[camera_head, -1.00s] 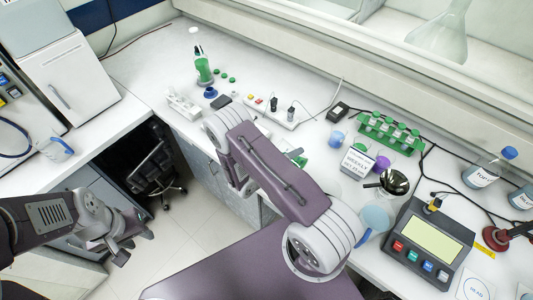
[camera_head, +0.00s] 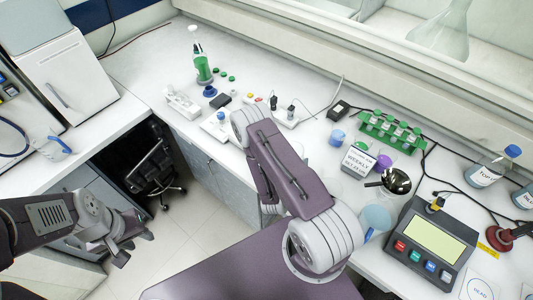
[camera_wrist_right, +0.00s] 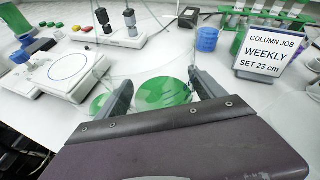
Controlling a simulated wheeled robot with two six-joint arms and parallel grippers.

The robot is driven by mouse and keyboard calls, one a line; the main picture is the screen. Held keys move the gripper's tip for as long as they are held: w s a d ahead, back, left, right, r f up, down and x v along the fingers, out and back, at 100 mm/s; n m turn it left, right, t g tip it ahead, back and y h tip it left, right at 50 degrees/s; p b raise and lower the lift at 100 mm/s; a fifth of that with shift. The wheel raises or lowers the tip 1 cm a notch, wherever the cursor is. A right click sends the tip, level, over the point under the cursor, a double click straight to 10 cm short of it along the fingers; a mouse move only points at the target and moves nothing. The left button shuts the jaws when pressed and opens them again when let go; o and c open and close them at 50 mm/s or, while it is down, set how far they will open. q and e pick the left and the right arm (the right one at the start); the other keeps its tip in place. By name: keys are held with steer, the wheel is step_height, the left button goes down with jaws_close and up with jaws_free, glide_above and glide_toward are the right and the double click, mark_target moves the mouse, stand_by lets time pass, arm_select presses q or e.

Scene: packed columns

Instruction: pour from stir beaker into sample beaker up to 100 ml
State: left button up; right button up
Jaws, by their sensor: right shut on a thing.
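My right gripper (camera_wrist_right: 163,92) is shut on a clear glass beaker with green liquid (camera_wrist_right: 164,93), seen between the fingers in the right wrist view. I take this for the stir beaker; its outline is faint. In the head view my right arm hides most of this gripper and the beaker. A white stirrer plate with a blue ring (camera_wrist_right: 70,67) stands bare at left in the wrist view. I cannot tell for sure which vessel is the sample beaker. My left gripper (camera_head: 131,248) is open and empty, over the floor gap at left.
A sign reading "WEEKLY" (camera_head: 357,161) stands near a blue cup (camera_head: 337,138). Behind are a green tube rack (camera_head: 390,133) and a power strip (camera_head: 285,117).

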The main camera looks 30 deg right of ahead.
steer(key=shift+r+p, duration=2.25)
steer(key=shift+r, duration=0.5)
steer(key=shift+s+f+m+t+b, duration=0.1)
steer(key=shift+f+m+t+b, duration=0.2)
steer(key=shift+b, duration=0.2)
steer(key=shift+m, duration=0.3)
steer(key=shift+r, duration=0.15)
